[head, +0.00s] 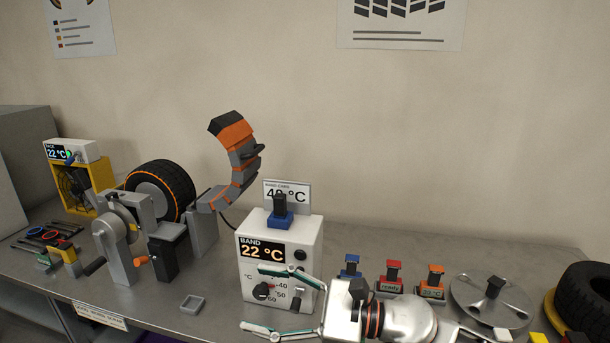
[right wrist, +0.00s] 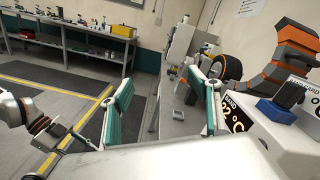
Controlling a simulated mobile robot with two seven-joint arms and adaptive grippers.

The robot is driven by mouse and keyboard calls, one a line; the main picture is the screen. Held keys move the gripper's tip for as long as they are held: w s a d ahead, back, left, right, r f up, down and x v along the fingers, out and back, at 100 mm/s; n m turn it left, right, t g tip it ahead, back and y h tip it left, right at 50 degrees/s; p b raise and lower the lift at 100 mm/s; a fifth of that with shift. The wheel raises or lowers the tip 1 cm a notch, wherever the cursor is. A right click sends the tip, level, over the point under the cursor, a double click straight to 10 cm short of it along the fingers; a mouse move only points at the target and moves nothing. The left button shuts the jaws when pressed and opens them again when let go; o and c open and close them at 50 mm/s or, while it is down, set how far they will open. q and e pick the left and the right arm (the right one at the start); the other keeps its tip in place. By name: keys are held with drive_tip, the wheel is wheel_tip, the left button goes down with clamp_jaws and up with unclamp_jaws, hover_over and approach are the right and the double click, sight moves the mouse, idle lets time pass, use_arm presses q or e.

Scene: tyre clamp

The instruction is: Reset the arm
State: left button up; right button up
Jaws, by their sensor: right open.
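A grey and orange segmented arm (head: 243,168) curves upward, raised, to the right of a mounted tyre (head: 181,186) in the head view. It also shows at the right of the right wrist view (right wrist: 290,58). A grey stand with a crank (head: 118,240) is beside the tyre. My right gripper (head: 253,297) is open and empty in front of the white BAND box (head: 260,266), which reads 22 °C. The arm stands farther back, apart from the gripper. My left gripper (right wrist: 34,28) appears only small at the left edge of the right wrist view; its opening is unclear.
A 40 °C card (head: 300,192) and a blue block (head: 280,220) top the box. Blue, red and orange blocks, a metal disc (head: 468,296) and a loose tyre (head: 587,295) are to the right. A small grey tray (head: 192,303) sits in front. Tools lie at left.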

drive_tip(key=w+d+r+m+t+h, duration=0.25)
drive_tip(key=d+m+t, duration=0.35)
drive_tip(key=m, duration=0.5)
drive_tip(key=w+d+r+m+t+h, duration=0.2)
drive_tip(key=w+d+m+t+h, duration=0.15)
drive_tip(key=m+t, duration=0.6)
drive_tip(key=d+f+m+h, duration=0.5)
drive_tip(key=d+m+h, duration=0.2)
drive_tip(key=d+m, duration=0.4)
drive_tip(key=s+d+f+m+g+h, duration=0.4)
drive_tip(key=s+d+f+m, duration=0.1)
drive_tip(key=d+f+m, duration=0.25)
drive_tip(key=s+d+f+m+g+h, duration=0.35)
drive_tip(key=s+d+f+m, duration=0.2)
drive_tip(key=d+f, duration=0.35)
drive_tip(key=s+d+f+m+g+h, duration=0.2)
drive_tip(key=s+d+f+m+g, duration=0.35)
drive_tip(key=s, duration=0.55)
drive_tip(key=w+a+f+m+t+y, duration=0.1)
drive_tip(key=a+f+t+y, duration=0.3)
drive_tip(key=a+f, duration=1.1)
drive_tip(key=m+y, duration=0.1)
drive_tip(key=y, duration=0.2)
drive_tip(key=shift+w+f+m, duration=0.25)
drive_tip(key=shift+w+m, duration=0.05)
